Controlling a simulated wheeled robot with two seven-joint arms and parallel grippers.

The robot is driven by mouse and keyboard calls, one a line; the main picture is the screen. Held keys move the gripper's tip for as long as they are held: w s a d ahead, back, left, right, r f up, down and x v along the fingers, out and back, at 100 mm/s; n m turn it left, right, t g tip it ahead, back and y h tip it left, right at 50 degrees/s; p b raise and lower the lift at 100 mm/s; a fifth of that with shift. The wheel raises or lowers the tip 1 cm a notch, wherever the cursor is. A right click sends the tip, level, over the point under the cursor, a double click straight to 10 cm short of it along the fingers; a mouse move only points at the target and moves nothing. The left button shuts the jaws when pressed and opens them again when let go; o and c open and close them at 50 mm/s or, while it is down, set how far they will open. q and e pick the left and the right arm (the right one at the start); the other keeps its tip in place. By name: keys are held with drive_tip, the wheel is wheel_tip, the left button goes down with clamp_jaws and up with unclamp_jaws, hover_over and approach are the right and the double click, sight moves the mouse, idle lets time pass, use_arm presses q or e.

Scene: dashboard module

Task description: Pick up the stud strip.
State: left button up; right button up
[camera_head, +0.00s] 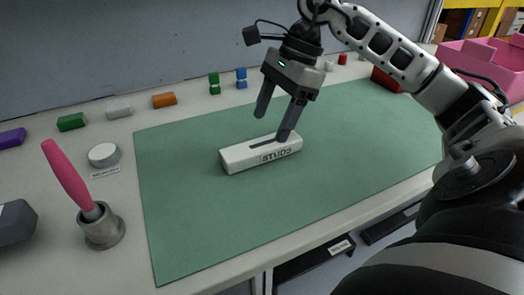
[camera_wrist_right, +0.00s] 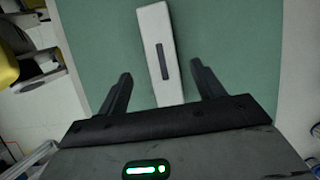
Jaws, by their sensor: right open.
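The stud strip (camera_head: 241,156) is a long white block with a dark slot on top and the word STUDS on its side. It lies flat on the green mat (camera_head: 200,222). It also shows in the right wrist view (camera_wrist_right: 155,30), running up the picture. My right gripper (camera_head: 274,128) is open and empty over the strip. In the right wrist view its two fingers (camera_wrist_right: 161,80) stand one to each side of the strip's near end. I cannot tell whether a finger touches it. My left gripper is not in view.
A pink-handled tool (camera_head: 68,178) stands in a grey cup at the left. A round white piece (camera_head: 103,154) and several coloured blocks line the table's back and left. A pink bin (camera_head: 470,58) is at the far right. The mat around the strip is clear.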

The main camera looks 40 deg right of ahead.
sight(262, 144)
drive_tip(key=x, duration=0.5)
drive_tip(key=shift+w+d+f, duration=0.1)
drive_tip(key=shift+d+f, duration=0.05)
drive_tip(key=shift+d, duration=0.1)
drive_tip(key=shift+c, duration=0.4)
drive_tip(key=c, duration=1)
